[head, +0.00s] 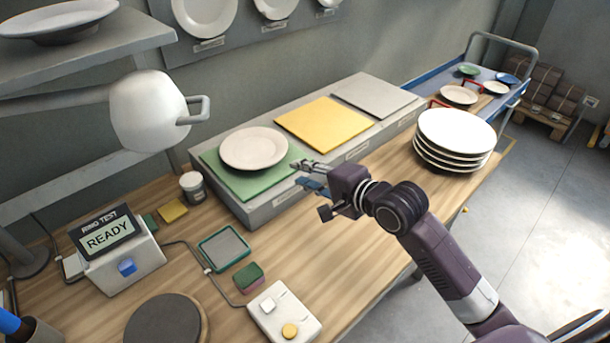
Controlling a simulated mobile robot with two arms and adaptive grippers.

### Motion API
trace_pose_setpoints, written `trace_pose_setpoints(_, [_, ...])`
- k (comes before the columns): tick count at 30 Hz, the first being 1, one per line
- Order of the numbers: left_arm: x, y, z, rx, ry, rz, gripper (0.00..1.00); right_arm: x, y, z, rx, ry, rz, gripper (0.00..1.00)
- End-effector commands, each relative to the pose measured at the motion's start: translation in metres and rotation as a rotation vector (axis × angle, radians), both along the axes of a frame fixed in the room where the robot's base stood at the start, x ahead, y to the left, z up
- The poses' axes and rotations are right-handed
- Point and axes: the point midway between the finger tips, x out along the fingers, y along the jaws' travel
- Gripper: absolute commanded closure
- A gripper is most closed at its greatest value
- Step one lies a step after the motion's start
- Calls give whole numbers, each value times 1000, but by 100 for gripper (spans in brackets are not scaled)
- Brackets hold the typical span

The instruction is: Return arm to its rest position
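My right arm comes in from the lower right. Its gripper (299,174) hangs just right of the green mat, near the front edge of the grey platform. Its two fingers look apart, with nothing seen between them. A white plate (254,147) lies flat on the green mat (236,185), to the left of the fingertips and apart from them. My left gripper is not in view.
The grey platform (270,204) also carries a yellow mat (323,124) and a grey mat (374,98). A stack of several white plates (456,132) stands at the right of the table. A "READY" tester (118,258) and a button box (284,312) stand at the front left.

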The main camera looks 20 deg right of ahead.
Motion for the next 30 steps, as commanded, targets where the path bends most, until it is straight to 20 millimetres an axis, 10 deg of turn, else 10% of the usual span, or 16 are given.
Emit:
trace_pose_setpoints(18, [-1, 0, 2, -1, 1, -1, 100, -5, -1, 5, 0, 0, 1, 77])
trace_pose_setpoints(30, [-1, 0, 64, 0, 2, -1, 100, -5, -1, 67, 0, 0, 1, 77])
